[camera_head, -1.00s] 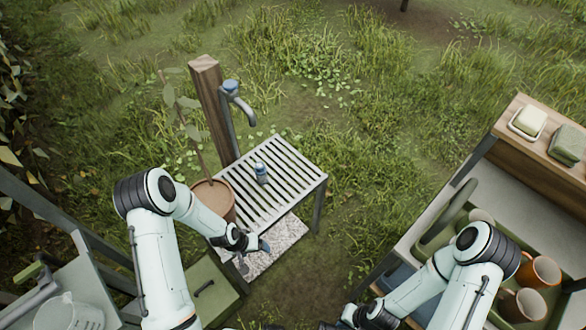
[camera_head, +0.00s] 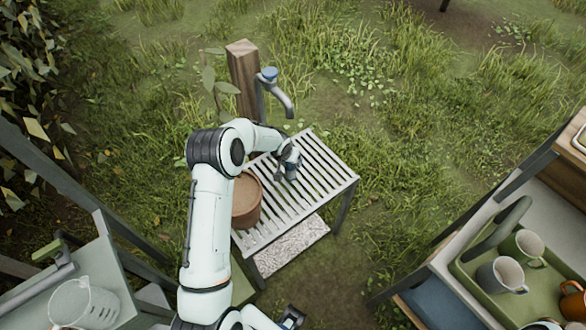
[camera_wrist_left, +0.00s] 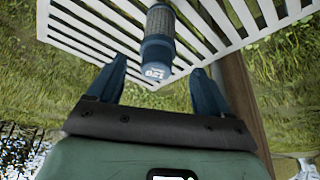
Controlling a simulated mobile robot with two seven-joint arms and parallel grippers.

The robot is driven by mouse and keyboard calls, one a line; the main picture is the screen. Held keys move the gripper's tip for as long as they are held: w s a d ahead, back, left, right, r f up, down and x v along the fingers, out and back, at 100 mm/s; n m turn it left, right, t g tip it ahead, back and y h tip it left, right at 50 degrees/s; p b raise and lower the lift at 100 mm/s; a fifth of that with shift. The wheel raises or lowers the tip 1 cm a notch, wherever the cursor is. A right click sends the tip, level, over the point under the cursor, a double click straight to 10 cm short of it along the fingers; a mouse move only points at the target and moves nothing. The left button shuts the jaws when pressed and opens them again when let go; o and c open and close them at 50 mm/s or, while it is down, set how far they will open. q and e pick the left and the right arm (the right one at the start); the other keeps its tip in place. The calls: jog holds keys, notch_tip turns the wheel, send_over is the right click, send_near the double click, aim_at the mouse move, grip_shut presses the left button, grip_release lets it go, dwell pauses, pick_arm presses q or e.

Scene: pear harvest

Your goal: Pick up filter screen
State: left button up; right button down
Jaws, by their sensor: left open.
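The filter screen is a small cylinder with a grey mesh body and blue ends. In the left wrist view the filter screen (camera_wrist_left: 160,28) stands on the white slatted table (camera_wrist_left: 88,20), its near end roughly between the two fingertips. My left gripper (camera_wrist_left: 158,68) is open, with a blue finger on each side and clear gaps to the cylinder. In the head view my left gripper (camera_head: 280,170) is over the slatted table (camera_head: 318,190) and partly hides the filter screen (camera_head: 292,164). My right gripper cannot be made out clearly; a dark arm part shows at the bottom edge.
A wooden post (camera_head: 243,80) with a tap (camera_head: 284,100) stands behind the table. A terracotta pot (camera_head: 247,200) is close to my left forearm. A green tray (camera_head: 475,260) with mugs is at the right. A clear jug (camera_head: 85,302) is at lower left.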

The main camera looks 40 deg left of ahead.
aim_at(290, 168)
pick_arm(q)
jog(key=x, duration=0.4)
jog(key=shift+w+d+f+p, duration=0.1)
jog(key=shift+d+f+p, duration=0.05)
jog(key=shift+f+p, duration=0.2)
jog(key=c, duration=1.2)
